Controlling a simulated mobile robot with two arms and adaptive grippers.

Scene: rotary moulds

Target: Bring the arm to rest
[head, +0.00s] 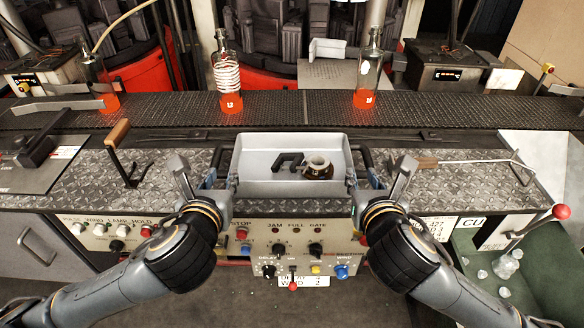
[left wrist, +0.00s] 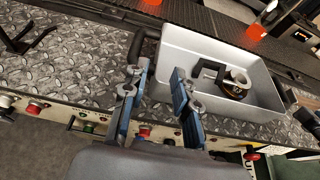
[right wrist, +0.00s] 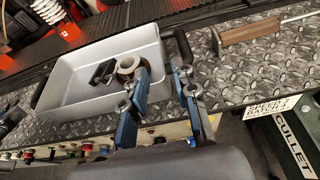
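My left gripper (head: 196,182) is at the left end of the grey tray (head: 290,186), and its fingers (left wrist: 158,92) stand apart with nothing between them in the left wrist view. My right gripper (head: 386,184) is at the tray's right end, and its fingers (right wrist: 164,94) also stand apart and empty in the right wrist view. The tray rests on the diamond-plate bench. The left gripper is beside the tray's left black handle (left wrist: 135,46); the right gripper is near the right handle (right wrist: 183,46). Neither visibly grips a handle.
In the tray lie a black bracket-shaped piece (head: 288,160) and a brown-and-metal ring part (head: 318,168). Bottles with glowing orange bases (head: 228,80) stand on the conveyor (head: 300,108) behind. A wooden-handled tool (head: 440,162) lies right. A control panel (head: 300,245) is below the tray.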

